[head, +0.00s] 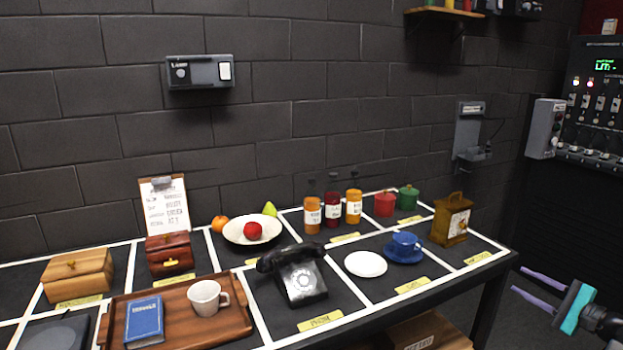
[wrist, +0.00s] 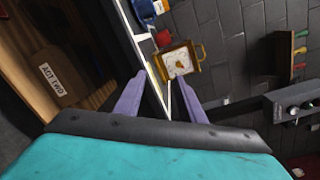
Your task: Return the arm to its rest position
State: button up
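My gripper (head: 524,284) shows at the lower right of the head view, off the right end of the table and apart from everything on it. Its two purple fingers stand apart with nothing between them, and its body is teal. In the wrist view my gripper (wrist: 163,98) is also open, its fingers pointing toward the table's end. A yellow-brown clock-like box (head: 451,219) stands at the table's right end; in the wrist view the same box (wrist: 179,63) appears beyond the fingertips, not touched.
The black table (head: 485,258) has white-lined cells holding a telephone (head: 300,274), a blue cup (head: 404,246), a white plate (head: 366,264), bottles and a wooden tray (head: 182,310). A control panel (head: 596,105) stands at the right. A shelf with a box (head: 430,335) lies below.

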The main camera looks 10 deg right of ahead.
jog(key=w+a+f+n+g+y+p, duration=0.1)
jog(key=w+a+f+n+g, duration=0.15)
jog(key=a+f, duration=0.7)
jog(key=w+a+f+n+g+y+p, duration=0.15)
jog(key=a+f+g, duration=0.25)
jog(key=a+f, duration=0.5)
jog(key=w+a+f+n+g+y, duration=0.1)
jog(key=w+a+f+n+g, duration=0.15)
jog(key=a+f, duration=0.65)
jog(key=s+a+f+n+g+h+p, duration=0.1)
jog(key=s+a+f+n+g, duration=0.15)
jog(key=s+a+f, duration=0.4)
jog(key=s+a+f+n+g+h+p, duration=0.1)
jog(key=s+a+f+n+g, duration=0.2)
jog(key=a, duration=0.6)
jog(key=s+a+f+n+g+h+p, duration=0.1)
jog(key=s+a+f+g, duration=0.35)
jog(key=a, duration=0.35)
jog(key=s+a+f+n+g+h, duration=0.1)
jog(key=s+n, duration=0.1)
jog(key=s, duration=0.3)
jog(key=s+a+f+n+g+h+p, duration=0.1)
jog(key=s+f+n+h, duration=0.1)
jog(key=s, duration=0.4)
jog(key=s+a+f+n+g+h+p, duration=0.1)
jog(key=s+a+f+n+h, duration=0.1)
jog(key=s, duration=0.3)
jog(key=shift+s+n, duration=0.35)
jog(key=shift+n, duration=0.55)
